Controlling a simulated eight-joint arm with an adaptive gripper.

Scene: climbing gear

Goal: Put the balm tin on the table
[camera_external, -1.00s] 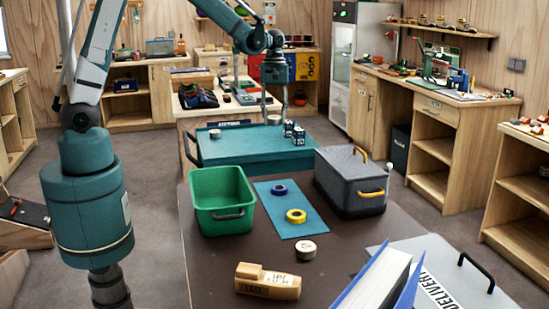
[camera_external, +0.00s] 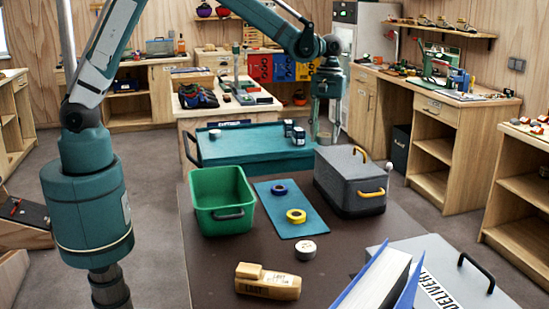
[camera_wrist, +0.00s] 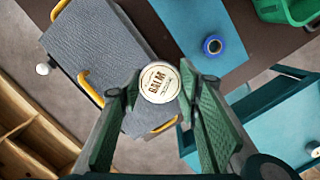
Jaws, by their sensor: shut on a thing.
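The balm tin (camera_wrist: 158,82) is round, with a cream lid lettered "BALM". In the wrist view it sits between the two fingers of my gripper (camera_wrist: 158,88), which is shut on it. In the external view my gripper (camera_external: 323,135) holds up near the right end of the teal trolley, behind the grey lidded case; the tin is hard to make out there. The dark table (camera_external: 225,270) stands in front, its middle foreground partly bare.
Dark jars stand on the teal trolley (camera_external: 250,152).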

